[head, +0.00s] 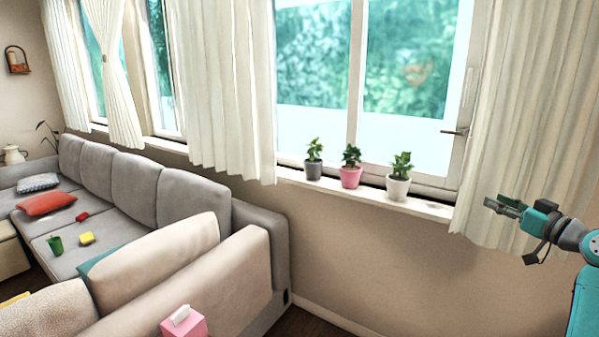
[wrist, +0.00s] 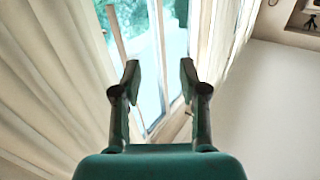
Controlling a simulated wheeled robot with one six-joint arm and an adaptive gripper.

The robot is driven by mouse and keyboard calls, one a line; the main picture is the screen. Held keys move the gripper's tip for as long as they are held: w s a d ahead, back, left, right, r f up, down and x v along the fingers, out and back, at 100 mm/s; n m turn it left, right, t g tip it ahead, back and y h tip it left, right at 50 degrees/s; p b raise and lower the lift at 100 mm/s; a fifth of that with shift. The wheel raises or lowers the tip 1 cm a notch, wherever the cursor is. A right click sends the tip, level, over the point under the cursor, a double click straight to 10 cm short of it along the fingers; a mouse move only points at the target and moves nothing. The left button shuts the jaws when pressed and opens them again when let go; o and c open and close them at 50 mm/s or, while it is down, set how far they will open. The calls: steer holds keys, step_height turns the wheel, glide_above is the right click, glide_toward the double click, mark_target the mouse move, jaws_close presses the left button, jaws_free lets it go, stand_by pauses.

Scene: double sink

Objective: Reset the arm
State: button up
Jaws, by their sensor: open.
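My gripper (head: 505,206) is raised at the right of the head view, in front of the white curtain (head: 535,110) beside the window. It points left, level with the windowsill. In the wrist view my gripper (wrist: 158,80) shows two dark fingers standing apart with nothing between them. The window and curtains lie beyond the fingers. My arm reaches in from the right edge, and most of it is out of the picture.
Grey (head: 313,160), pink (head: 351,167) and white (head: 399,178) potted plants stand on the windowsill (head: 430,208). A grey sofa (head: 130,185) with small items is at left. A pink tissue box (head: 184,322) is at bottom. The space around my gripper looks clear.

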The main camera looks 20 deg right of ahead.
steer(key=w+a+f+m+g+h, duration=0.1)
steer(key=a+f+m, duration=0.1)
steer(key=a+f, duration=0.8)
steer(key=w+a+f+m+g+h, duration=0.15)
steer(key=a+f, duration=0.45)
steer(key=f, duration=0.8)
steer(key=s+a+f+m, duration=0.1)
steer(key=s+a+f, duration=0.4)
steer(key=a+f, duration=0.25)
steer(key=s+a+f+m, duration=0.1)
steer(key=s+a+f, duration=0.3)
steer(key=a+f, duration=0.3)
steer(key=s+a+f+n+g, duration=0.1)
steer(key=s+a+f+n, duration=0.1)
steer(key=s+a, duration=1.4)
steer(key=s+a+r+n+y, duration=0.1)
steer(key=s+r, duration=0.3)
steer(key=s, duration=0.5)
steer(key=s+a+r+n+y, duration=0.2)
steer(key=s+a+r+n, duration=0.1)
steer(key=s, duration=0.6)
steer(key=shift+s+a+r, duration=0.2)
steer(key=shift+a+r, duration=0.3)
steer(key=shift+r, duration=0.35)
